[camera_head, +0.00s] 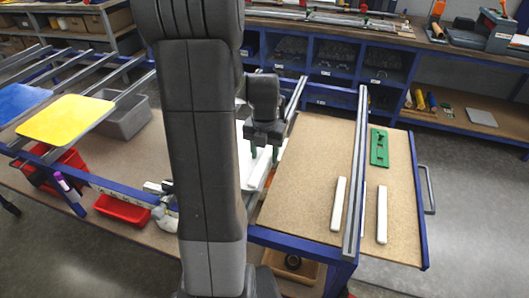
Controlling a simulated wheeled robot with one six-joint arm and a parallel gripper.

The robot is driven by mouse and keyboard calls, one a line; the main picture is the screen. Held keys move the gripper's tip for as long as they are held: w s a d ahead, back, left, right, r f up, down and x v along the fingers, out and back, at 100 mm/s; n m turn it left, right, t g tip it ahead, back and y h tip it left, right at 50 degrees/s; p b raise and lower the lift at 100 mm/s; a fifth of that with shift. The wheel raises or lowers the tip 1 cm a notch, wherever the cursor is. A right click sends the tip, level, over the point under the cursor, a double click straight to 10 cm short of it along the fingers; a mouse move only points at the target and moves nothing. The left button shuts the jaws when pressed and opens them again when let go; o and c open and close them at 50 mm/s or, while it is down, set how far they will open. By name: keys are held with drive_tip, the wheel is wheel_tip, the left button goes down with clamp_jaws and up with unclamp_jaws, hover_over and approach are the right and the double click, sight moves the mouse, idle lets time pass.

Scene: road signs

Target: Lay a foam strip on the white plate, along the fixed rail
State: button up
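My gripper (264,153) points down over the white plate (245,165), partly hidden behind my arm. My arm hides the left part of the plate, and I cannot make out the fixed rail there.
A yellow plate (66,118) and a blue plate (18,100) rest on rails at the left. A grey bin (125,118) and red trays (123,209) are nearby. A green piece (379,147) lies on the board (300,180). A long metal rail (355,180) crosses the board.

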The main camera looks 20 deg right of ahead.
sight(264, 157)
drive_tip(key=shift+r, duration=0.1)
wheel_tip(264, 157, up, 12)
idle(0.6)
